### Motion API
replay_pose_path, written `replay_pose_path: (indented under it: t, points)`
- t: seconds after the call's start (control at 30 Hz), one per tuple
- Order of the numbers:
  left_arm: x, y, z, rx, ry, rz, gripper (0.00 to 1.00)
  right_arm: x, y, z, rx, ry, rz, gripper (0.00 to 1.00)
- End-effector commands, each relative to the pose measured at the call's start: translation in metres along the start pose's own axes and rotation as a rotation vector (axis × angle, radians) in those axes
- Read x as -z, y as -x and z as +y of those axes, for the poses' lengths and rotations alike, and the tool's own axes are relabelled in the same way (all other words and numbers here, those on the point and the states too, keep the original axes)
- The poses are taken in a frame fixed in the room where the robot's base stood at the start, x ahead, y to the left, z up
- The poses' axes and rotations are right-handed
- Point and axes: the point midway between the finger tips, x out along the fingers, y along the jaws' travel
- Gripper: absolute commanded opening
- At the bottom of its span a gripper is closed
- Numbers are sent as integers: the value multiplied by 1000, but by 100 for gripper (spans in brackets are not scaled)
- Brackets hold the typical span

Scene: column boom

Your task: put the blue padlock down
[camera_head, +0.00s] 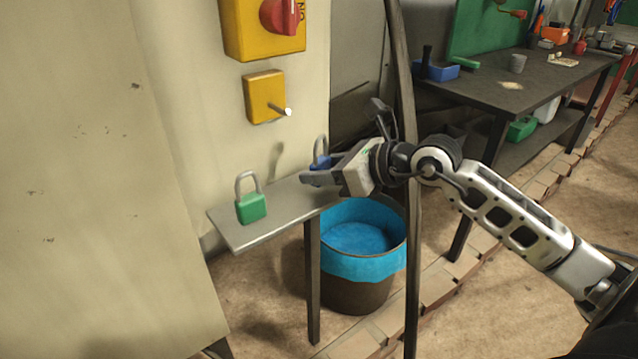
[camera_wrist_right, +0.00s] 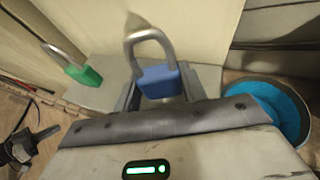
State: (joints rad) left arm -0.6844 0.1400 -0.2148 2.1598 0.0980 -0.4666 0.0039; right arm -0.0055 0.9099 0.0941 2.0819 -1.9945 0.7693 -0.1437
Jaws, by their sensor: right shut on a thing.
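The blue padlock (camera_head: 321,162) is at the right end of the small grey shelf (camera_head: 270,222), partly hidden by my right gripper (camera_head: 318,176). In the right wrist view the blue padlock (camera_wrist_right: 158,80) shows its blue body between the two fingers and its grey shackle above. My right gripper is shut on its body. The padlock is upright at or just above the shelf; I cannot tell whether it touches. A green padlock (camera_head: 251,207) stands on the shelf to the left. My left gripper does not show in the head view.
A yellow switch box with a red knob (camera_head: 280,15) and a yellow plate with a peg (camera_head: 265,97) are on the wall above. A bin with a blue liner (camera_head: 362,265) stands beside the shelf. A dark post (camera_head: 408,260) rises near my right arm. A workbench (camera_head: 510,92) stands behind.

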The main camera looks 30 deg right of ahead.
Motion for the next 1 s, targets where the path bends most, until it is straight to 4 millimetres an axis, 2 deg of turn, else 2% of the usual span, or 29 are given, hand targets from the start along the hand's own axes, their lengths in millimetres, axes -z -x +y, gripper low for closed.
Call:
replay_pose_path:
  t: [0.03,0.07,0.2,0.43,0.47,0.5,0.53,0.87,1.0]
  points:
    - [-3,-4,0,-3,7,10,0,12,-4,-1,3,-1,-1,16]
    - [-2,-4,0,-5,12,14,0,13,-4,-1,4,-1,-1,16]
    - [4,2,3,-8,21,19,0,10,-3,-1,4,0,-3,16]
    - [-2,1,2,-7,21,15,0,14,-4,-1,4,0,-3,16]
    - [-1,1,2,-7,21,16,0,14,-4,-1,4,-1,-2,47]
    - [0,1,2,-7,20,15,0,13,-4,-1,4,-1,-1,58]
    - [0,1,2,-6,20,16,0,13,-4,-1,4,-1,-1,63]
    - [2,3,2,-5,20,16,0,10,-2,-1,4,0,-1,63]
    - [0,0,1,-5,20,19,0,13,9,-1,5,-1,1,63]
